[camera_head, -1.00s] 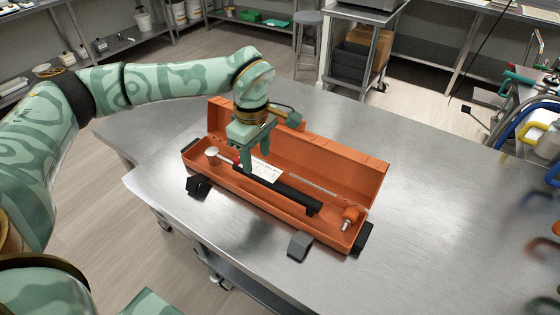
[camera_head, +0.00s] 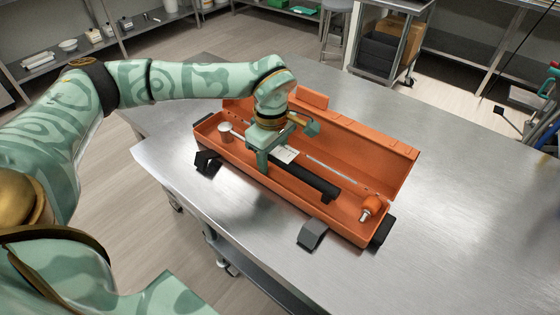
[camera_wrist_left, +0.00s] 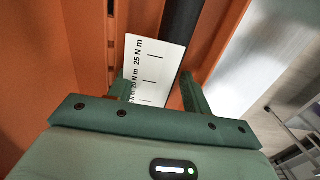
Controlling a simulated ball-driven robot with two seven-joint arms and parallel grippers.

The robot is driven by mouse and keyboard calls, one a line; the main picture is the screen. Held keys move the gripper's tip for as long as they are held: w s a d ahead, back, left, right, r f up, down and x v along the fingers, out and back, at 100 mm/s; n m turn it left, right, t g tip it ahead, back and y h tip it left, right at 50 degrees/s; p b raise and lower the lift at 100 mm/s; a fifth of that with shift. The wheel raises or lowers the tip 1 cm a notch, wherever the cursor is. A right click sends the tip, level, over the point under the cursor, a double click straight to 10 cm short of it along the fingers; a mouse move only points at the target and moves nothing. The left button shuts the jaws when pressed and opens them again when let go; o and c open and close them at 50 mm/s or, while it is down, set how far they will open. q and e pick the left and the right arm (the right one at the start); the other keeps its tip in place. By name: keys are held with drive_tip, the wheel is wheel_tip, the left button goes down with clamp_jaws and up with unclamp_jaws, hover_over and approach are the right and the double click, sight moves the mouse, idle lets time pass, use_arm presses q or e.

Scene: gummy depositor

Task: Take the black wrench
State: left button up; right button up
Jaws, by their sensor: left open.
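The black wrench (camera_head: 313,181) lies lengthwise in the open orange toolbox (camera_head: 402,162). Its dark handle also shows in the left wrist view (camera_wrist_left: 182,27), running in from the top edge. A white card with torque markings (camera_wrist_left: 152,65) lies beside the handle, and its end shows in the head view (camera_head: 288,155). My left gripper (camera_head: 270,160) is open above the wrench, with its fingers pointing down into the box. In the wrist view, the card and handle appear between the two fingers (camera_wrist_left: 157,92). I see no grip on the wrench, and contact cannot be told.
The raised lid stands behind. The metal table (camera_head: 465,195) is clear to the right.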

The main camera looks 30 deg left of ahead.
use_arm(q)
clamp_jaws()
drive_tip(key=shift+r, duration=0.1)
